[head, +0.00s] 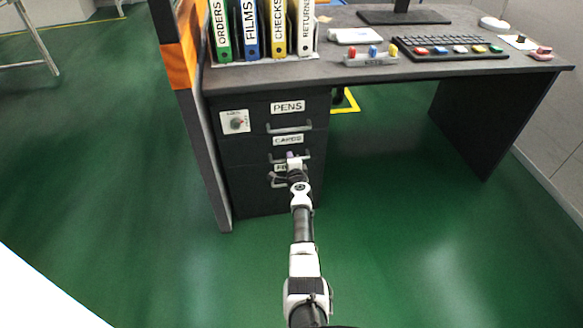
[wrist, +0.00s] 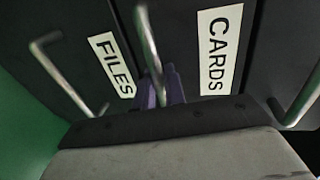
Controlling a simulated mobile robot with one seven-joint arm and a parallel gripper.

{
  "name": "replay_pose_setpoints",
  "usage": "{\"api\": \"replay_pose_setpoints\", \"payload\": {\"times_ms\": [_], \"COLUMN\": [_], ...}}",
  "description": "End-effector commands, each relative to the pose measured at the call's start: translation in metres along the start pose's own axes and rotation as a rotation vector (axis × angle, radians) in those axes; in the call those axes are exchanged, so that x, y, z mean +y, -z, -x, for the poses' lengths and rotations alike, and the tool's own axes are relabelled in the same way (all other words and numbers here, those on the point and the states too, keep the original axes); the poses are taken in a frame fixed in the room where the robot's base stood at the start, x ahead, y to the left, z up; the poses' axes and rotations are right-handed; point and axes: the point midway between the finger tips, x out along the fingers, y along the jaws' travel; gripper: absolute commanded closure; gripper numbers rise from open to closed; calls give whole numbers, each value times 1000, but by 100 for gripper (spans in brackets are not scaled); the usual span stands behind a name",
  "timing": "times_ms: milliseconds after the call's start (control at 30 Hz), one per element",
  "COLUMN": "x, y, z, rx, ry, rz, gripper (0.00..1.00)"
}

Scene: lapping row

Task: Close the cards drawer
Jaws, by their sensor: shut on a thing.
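The cards drawer (head: 258,150) is the middle front of a dark drawer unit under the desk. Its white CARDS label (head: 288,140) also shows in the wrist view (wrist: 219,48). Its metal handle (head: 307,156) runs below the label, and in the wrist view the handle (wrist: 148,40) crosses between the CARDS and FILES labels. My gripper (head: 292,156) is at this handle, its purple fingers (wrist: 161,92) shut on the bar. The drawer front looks nearly in line with its neighbours; I cannot tell whether a small gap remains. My gripper hides part of the handle.
The pens drawer (head: 258,108) with a dial plate (head: 235,121) is above, and the files drawer (head: 245,184) below. Labelled binders (head: 250,30) and a keyboard (head: 450,47) stand on the desktop (head: 370,76). An orange-banded partition (head: 178,66) is left. Green floor (head: 390,220) is open to the right.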

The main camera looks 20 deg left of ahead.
Motion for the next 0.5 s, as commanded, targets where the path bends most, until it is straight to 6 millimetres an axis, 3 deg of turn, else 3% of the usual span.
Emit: {"api": "replay_pose_setpoints", "payload": {"times_ms": [367,400,500], "x": [-6,-6,-6], "y": [1,1,1], "z": [-3,-3,-3], "rx": [3,3,3], "ry": [8,8,7], "rz": [1,1,1], "gripper": [100,84,72]}}
